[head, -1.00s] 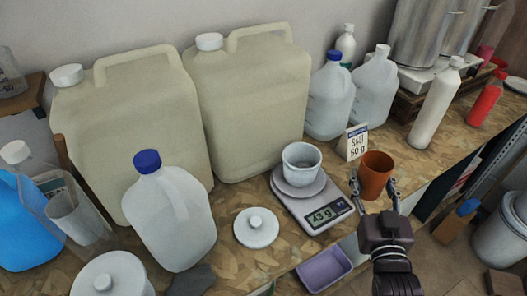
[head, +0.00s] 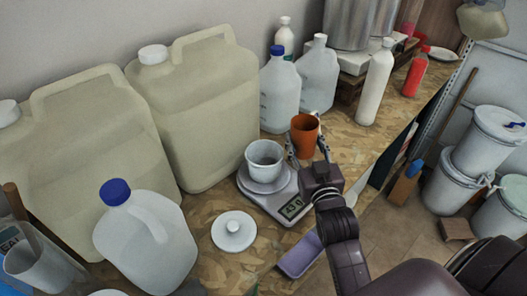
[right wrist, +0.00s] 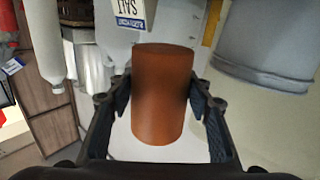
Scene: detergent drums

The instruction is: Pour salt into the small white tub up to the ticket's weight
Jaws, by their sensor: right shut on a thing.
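The small white tub (head: 264,161) stands upright on the kitchen scale (head: 270,200), whose display (head: 292,207) is lit but too small to read surely. My right gripper (head: 308,152) is shut on an orange-brown cup (head: 305,133), just right of the tub and above the bench. The cup's mouth faces up, its contents are not visible, and no salt is seen falling. In the right wrist view the cup (right wrist: 160,100) sits between both fingers. My left gripper is not in view.
A white lid (head: 233,233) lies left of the scale. A blue-capped jug (head: 145,240) and large beige canisters (head: 195,115) stand to the left. Clear jugs (head: 280,95) stand behind the cup.

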